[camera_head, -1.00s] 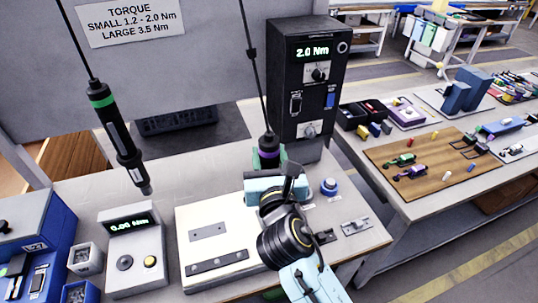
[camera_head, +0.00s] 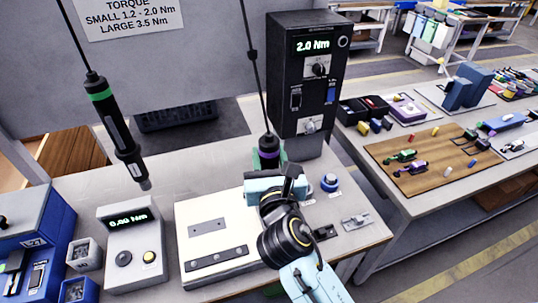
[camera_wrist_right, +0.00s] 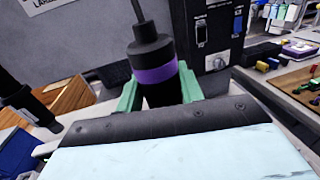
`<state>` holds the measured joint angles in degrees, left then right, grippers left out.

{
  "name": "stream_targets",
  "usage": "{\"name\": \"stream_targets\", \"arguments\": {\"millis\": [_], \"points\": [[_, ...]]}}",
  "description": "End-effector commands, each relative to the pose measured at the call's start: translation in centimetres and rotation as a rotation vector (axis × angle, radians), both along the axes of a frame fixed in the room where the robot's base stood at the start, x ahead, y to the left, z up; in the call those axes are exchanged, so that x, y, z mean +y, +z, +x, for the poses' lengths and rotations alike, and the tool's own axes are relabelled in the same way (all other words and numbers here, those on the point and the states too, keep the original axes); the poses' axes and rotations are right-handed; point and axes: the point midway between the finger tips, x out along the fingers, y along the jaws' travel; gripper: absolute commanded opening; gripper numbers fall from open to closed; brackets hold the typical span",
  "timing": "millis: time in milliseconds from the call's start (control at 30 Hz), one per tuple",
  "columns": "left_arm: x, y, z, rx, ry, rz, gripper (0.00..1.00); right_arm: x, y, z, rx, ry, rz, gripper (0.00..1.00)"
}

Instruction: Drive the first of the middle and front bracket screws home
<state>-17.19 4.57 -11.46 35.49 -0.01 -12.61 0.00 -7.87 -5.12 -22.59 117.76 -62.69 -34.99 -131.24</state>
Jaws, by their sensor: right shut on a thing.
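My right gripper (camera_head: 268,170) is shut on the purple-banded screwdriver (camera_head: 268,150), which hangs on a cable above the white fixture plate. In the right wrist view the green fingers (camera_wrist_right: 160,96) flank the driver's black body (camera_wrist_right: 152,58), and its lower end is hidden behind the gripper. On the white plate (camera_head: 195,207) lie a grey bracket plate (camera_head: 208,227) and a dark strip (camera_head: 216,258) with several round spots. The driver's tip and any screw under it are hidden by my arm. My left gripper is not in view.
A green-banded screwdriver (camera_head: 115,125) hangs at the left. The torque controller (camera_head: 300,85) reads 2.0 Nm. A tester (camera_head: 132,245) and small screw bins (camera_head: 83,253) stand left of the plate. A blue-and-white knob (camera_head: 330,183) and a small grey bracket (camera_head: 356,221) lie to the right.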

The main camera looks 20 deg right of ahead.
Motion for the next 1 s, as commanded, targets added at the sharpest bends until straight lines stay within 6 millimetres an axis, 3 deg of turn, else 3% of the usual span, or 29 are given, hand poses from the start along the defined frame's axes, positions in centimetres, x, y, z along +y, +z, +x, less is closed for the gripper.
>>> {"name": "stream_targets", "arguments": {"millis": [1000], "points": [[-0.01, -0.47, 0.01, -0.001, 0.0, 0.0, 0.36, -0.03, -0.83, -0.03, 0.003, -0.001, -0.001, 0.0]]}}
